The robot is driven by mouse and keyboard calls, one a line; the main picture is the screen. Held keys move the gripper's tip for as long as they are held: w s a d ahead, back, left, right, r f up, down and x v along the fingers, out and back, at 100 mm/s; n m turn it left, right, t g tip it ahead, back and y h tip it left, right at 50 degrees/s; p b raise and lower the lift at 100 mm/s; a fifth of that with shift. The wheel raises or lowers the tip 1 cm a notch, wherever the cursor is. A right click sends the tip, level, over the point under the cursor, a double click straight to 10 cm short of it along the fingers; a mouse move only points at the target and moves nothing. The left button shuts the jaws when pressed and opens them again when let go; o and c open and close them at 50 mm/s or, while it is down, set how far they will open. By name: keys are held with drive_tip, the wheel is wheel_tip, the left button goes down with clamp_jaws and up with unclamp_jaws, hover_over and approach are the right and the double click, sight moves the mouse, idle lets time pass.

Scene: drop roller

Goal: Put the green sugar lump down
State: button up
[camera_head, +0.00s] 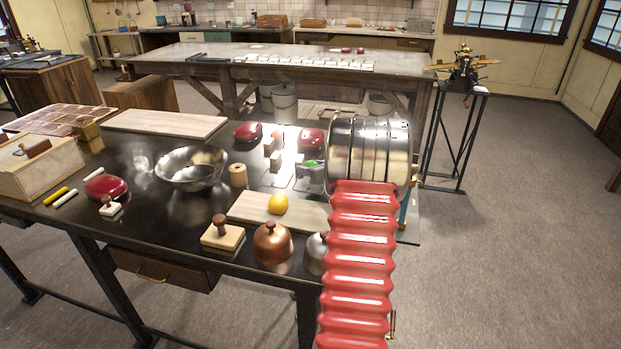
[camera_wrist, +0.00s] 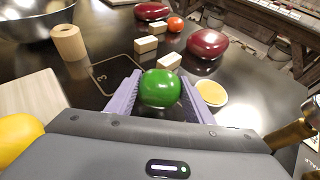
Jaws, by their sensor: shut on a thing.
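The green sugar lump (camera_wrist: 160,88) is glossy and rounded. It sits between the two purple fingers of my gripper (camera_wrist: 161,95) in the wrist view, held on both sides. In the head view a little green of the lump (camera_head: 310,165) shows beside the drum, with my gripper (camera_head: 306,171) mostly hidden by my red sleeved arm and the drum. The gripper is low over the dark table (camera_head: 150,235); I cannot tell whether the lump touches it. A marked outline with a 3 (camera_wrist: 101,77) lies left of the lump.
Pale blocks (camera_wrist: 147,43) and red glossy lumps (camera_wrist: 207,43) stand beyond the gripper. A shallow yellow round piece (camera_wrist: 210,92) is close at right.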

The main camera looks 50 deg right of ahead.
drive_tip(key=shift+f, duration=1.8)
drive_tip(key=o, duration=1.1)
drive_tip(key=shift+f, duration=0.15)
drive_tip(key=v, duration=1.2)
drive_tip(key=shift+s, duration=0.1)
